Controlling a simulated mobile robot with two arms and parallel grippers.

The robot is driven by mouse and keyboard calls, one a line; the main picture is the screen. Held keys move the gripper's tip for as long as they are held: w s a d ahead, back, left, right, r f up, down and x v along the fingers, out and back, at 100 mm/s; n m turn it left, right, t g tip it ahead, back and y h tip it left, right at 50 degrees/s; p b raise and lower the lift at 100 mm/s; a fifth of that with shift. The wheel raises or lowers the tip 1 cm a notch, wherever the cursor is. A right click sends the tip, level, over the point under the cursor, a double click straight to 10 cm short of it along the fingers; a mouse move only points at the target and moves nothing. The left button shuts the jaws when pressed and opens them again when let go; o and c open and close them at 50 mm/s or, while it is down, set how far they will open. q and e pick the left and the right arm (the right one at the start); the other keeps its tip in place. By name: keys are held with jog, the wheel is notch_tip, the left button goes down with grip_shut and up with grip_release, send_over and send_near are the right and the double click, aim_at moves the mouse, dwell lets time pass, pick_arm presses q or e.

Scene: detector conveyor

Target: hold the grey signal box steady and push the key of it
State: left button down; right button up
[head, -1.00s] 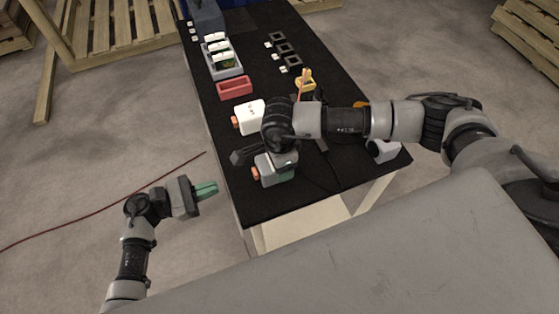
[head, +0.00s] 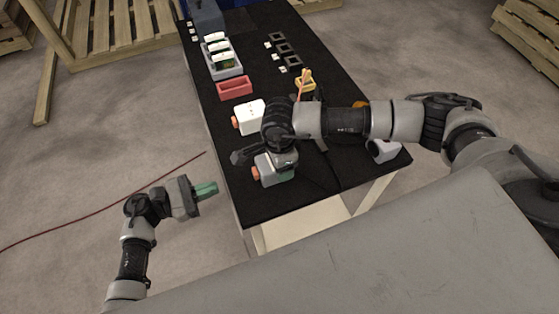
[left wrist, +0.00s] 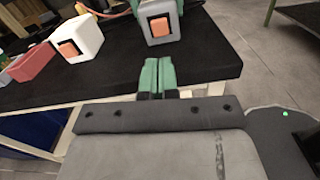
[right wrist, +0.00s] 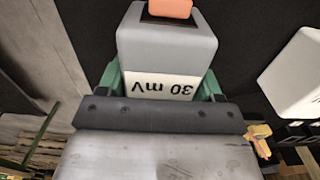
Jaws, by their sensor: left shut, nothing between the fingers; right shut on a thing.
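The grey signal box (head: 270,171) stands near the front left edge of the black table, its orange key (head: 256,173) facing left. In the right wrist view the box (right wrist: 165,45) carries a "30 mV" label and its orange key (right wrist: 170,8) is at the top. My right gripper (right wrist: 160,85) is shut on the box, a green finger on each side. My left gripper (head: 206,190) is shut and empty, off the table's left side and apart from the key. In the left wrist view its green fingertips (left wrist: 158,72) point toward the box, whose key (left wrist: 159,27) faces me.
A white box with an orange key (head: 249,117) stands behind the grey one. A red bin (head: 235,87) and a grey tray (head: 222,70) with white-topped items are further back.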

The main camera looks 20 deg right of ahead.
aim_at(240, 188)
dwell(0.7)
pick_arm(q)
jog(key=w+a+r+n+t+y, duration=0.3)
jog(key=w+r+n+t, duration=0.15)
jog(key=n+t, duration=0.65)
jog(key=w+a+r+n+t+y, duration=0.3)
jog(key=w+n+t, duration=0.25)
jog(key=n, duration=0.95)
jog(key=s+d+f+n+g+y, duration=0.1)
jog(key=s+f+n+g, duration=0.3)
jog(key=n, duration=0.4)
jog(key=s+d+f+n+g+y, duration=0.1)
jog(key=s+d+f+n+g, duration=0.2)
jog(key=s+n+g, duration=0.2)
jog(key=s+n, duration=0.1)
jog(key=n, duration=0.2)
jog(key=shift+s+f, duration=0.3)
jog(key=shift+f, duration=0.1)
jog(key=shift+d, duration=0.2)
jog(key=shift+d, duration=4.35)
